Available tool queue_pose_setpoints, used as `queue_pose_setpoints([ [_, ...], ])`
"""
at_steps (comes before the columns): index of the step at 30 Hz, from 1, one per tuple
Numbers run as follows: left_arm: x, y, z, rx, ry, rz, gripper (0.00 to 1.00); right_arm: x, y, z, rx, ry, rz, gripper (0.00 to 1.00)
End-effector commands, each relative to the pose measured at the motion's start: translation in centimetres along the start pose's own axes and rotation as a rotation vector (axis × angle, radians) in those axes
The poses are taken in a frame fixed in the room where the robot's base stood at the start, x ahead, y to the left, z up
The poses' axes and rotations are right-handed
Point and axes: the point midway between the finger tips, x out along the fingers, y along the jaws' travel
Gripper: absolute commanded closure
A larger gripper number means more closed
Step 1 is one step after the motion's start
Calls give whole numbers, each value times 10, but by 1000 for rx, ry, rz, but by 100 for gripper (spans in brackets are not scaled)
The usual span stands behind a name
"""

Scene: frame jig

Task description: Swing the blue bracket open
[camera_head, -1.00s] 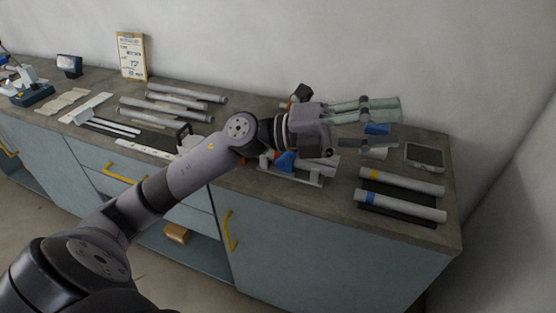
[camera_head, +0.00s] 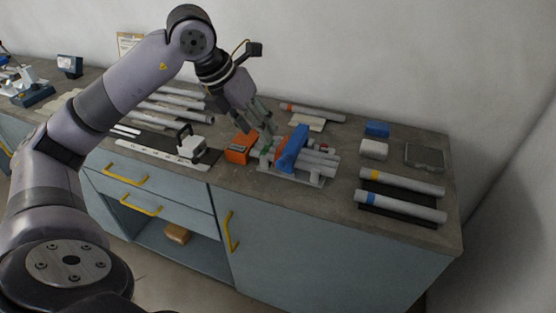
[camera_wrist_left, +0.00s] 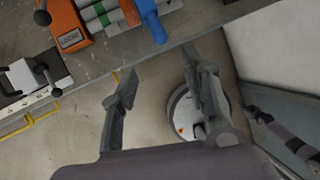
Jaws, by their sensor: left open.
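The blue bracket (camera_head: 291,151) stands over grey tubes (camera_head: 318,160) on the jig on the bench. I cannot tell how far it is swung. It also shows at the top of the left wrist view (camera_wrist_left: 151,20). An orange block (camera_head: 240,147) with dark lettering in the wrist view (camera_wrist_left: 68,25) sits at the left of the jig. My left gripper (camera_head: 262,124) is open and empty, fingers pointing down, left of and behind the blue bracket in the head view. In the wrist view its two fingers (camera_wrist_left: 160,70) are spread wide, apart from the bracket. My right gripper is not in view.
Two tubes with yellow and blue bands (camera_head: 400,182) lie on the right. A blue block (camera_head: 377,129), a white block (camera_head: 374,149) and a grey tray (camera_head: 424,156) are behind them. A white tool (camera_head: 191,148) with a black handle stands left of the jig.

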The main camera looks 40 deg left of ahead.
Motion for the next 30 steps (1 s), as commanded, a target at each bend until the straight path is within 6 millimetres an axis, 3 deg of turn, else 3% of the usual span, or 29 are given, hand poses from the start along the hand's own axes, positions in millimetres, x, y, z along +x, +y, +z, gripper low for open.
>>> queue_pose_setpoints([
  [15,108,-2,-1,1,5,-3,57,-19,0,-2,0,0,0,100],
  [21,130,-2,0,1,2,-4,57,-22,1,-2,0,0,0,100],
  [30,135,-1,0,1,1,-3,57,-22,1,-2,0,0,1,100],
])
